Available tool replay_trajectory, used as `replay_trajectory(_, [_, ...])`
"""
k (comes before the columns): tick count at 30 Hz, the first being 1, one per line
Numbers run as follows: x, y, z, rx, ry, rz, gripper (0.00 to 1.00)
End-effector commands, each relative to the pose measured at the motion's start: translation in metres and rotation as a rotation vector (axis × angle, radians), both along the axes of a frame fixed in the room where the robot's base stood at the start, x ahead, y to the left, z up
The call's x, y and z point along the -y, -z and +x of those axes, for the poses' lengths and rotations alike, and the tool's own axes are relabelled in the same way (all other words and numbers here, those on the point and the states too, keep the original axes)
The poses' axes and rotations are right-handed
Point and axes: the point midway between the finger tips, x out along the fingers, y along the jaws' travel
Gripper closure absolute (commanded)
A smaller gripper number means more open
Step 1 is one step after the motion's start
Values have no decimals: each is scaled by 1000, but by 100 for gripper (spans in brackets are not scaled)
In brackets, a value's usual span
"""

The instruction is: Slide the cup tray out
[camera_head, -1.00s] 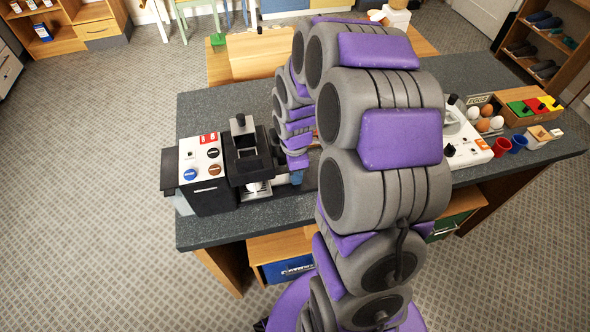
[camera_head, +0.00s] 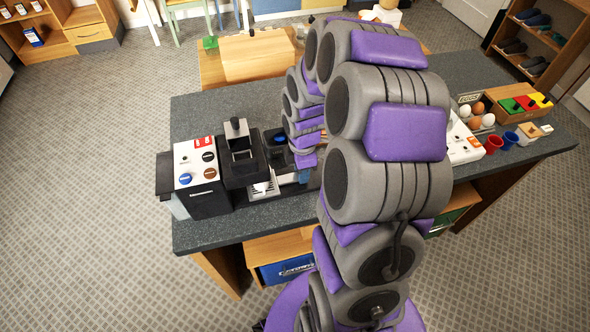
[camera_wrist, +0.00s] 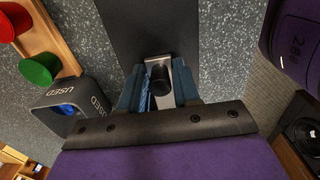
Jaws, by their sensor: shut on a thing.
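The coffee machine (camera_head: 204,176) stands at the left end of the dark counter, with coloured buttons and a black front. A pale metal base (camera_head: 262,190) shows low at its right side. In the wrist view, a black knob (camera_wrist: 160,79) on a pale metal plate (camera_wrist: 173,60) sits between the blue fingers of my gripper (camera_wrist: 158,88), which is shut on it. The plate meets a flat dark panel (camera_wrist: 150,25); I cannot tell whether this is the cup tray. In the head view my arm hides most of the gripper and the knob.
A dark bin marked USED (camera_wrist: 70,103) is close to the gripper, beside a wooden rack with red and green pieces (camera_wrist: 40,68). Eggs (camera_head: 475,115) and red and blue cups (camera_head: 502,143) stand on the counter's right. The counter front left (camera_head: 225,232) is clear.

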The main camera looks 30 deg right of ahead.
Motion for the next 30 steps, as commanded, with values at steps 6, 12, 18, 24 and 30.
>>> replay_trajectory(6, [14, 0, -4, -1, 1, 1, 88])
replay_trajectory(12, [26, -1, -8, 0, 2, 2, 88])
replay_trajectory(18, [38, -1, -11, -1, 2, 1, 88])
replay_trajectory(24, [50, -1, -15, -1, 2, 0, 88])
replay_trajectory(30, [62, -1, -18, -1, 1, 1, 88])
